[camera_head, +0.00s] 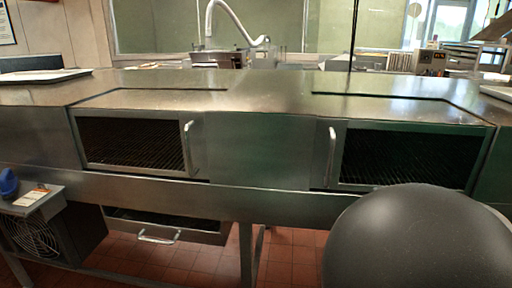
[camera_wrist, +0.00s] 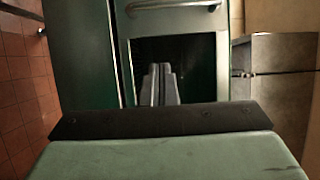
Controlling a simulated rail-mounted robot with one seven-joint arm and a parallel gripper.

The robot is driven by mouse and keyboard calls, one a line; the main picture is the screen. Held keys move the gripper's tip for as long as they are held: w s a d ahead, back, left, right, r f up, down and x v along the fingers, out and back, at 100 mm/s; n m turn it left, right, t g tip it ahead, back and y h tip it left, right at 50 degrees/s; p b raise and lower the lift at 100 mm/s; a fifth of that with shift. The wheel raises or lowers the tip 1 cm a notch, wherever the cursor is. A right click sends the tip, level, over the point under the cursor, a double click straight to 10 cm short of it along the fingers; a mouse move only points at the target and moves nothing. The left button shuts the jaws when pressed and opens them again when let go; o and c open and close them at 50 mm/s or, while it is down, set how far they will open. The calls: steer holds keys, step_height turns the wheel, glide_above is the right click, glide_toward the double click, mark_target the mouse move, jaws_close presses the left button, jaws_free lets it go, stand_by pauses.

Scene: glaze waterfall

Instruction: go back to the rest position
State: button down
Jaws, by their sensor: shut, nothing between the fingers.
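My gripper (camera_wrist: 158,68) shows in the wrist view, with its two grey fingers side by side and closed. Nothing is between them. The fingers stand in front of a dark window (camera_wrist: 201,62) in a steel front with a bar handle (camera_wrist: 175,5) above it. I cannot tell whether they touch it. The gripper does not show in the head view. A large dark rounded part, likely of my own arm, fills the lower right there and hides part of the counter front.
A long steel counter (camera_head: 265,95) crosses the head view. Its front has a left door (camera_head: 198,150) and a right door (camera_head: 328,155), both with dark windows. Below is a drawer (camera_head: 190,232) with a handle. Red tile floor (camera_head: 290,255) shows underneath. A grey cabinet (camera_wrist: 285,60) stands right in the wrist view.

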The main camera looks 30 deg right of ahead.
steer(key=w+a+n+g+y+p, duration=0.3)
steer(key=w+a+n+y+p, duration=0.15)
steer(key=a, duration=0.65)
steer(key=w+a+n+g+y+p, duration=0.3)
steer(key=w+a+y, duration=0.3)
steer(key=a, duration=0.4)
steer(key=s+a+n+g+h+p, duration=0.2)
steer(key=s+a+n+g+p, duration=0.2)
steer(key=a+n+g+p, duration=0.1)
steer(key=s+a+n+g+h+p, duration=0.3)
steer(key=a+n+g+p, duration=0.3)
steer(key=a+n, duration=0.3)
steer(key=a+p, duration=0.1)
steer(key=a, duration=0.2)
steer(key=shift+s+r, duration=0.35)
steer(key=shift+r, duration=0.05)
steer(key=shift+a, duration=0.1)
